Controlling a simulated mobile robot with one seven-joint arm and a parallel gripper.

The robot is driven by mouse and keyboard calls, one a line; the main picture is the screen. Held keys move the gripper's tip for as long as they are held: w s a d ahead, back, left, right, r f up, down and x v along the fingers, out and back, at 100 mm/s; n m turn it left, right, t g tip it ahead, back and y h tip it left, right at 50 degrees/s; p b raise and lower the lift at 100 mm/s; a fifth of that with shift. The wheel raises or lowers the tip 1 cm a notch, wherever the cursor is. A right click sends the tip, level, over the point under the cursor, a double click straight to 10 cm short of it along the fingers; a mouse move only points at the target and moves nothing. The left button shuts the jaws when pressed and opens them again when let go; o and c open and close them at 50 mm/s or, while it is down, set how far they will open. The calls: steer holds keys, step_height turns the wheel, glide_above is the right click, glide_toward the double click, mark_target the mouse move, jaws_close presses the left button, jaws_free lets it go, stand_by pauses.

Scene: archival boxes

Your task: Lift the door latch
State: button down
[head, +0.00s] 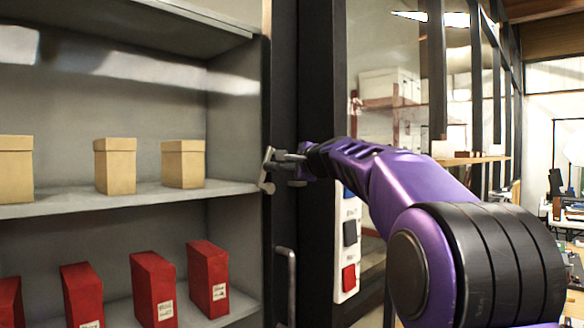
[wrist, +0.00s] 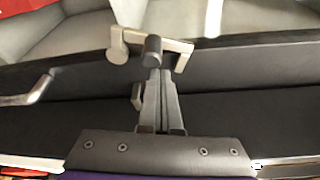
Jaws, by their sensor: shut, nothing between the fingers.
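The door latch (head: 266,172) is a small grey metal piece on the dark upright at the right edge of the shelf cabinet. It also shows in the wrist view as a pale bar with a round end (wrist: 119,46). My gripper (head: 292,157) comes in from the right and its fingertips are right at the latch. In the wrist view my gripper (wrist: 157,75) is shut and empty, its fingers just below the latch bar and the dark round knob. I cannot tell whether they touch it.
A metal handle (head: 285,280) sits below the latch on the dark frame. The grey shelf (head: 150,195) holds tan boxes (head: 115,166), with red boxes (head: 153,288) below. A switch panel (head: 348,240) is on the wall right of the frame, close to my arm.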

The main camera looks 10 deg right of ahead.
steer(key=shift+s+a+f, duration=0.15)
steer(key=shift+s+a, duration=0.35)
steer(key=shift+a, duration=0.2)
steer(key=shift+s+a, duration=0.1)
steer(key=shift+a, duration=0.05)
stand_by(0.4)
steer(key=shift+f+b, duration=0.1)
steer(key=shift+b, duration=0.25)
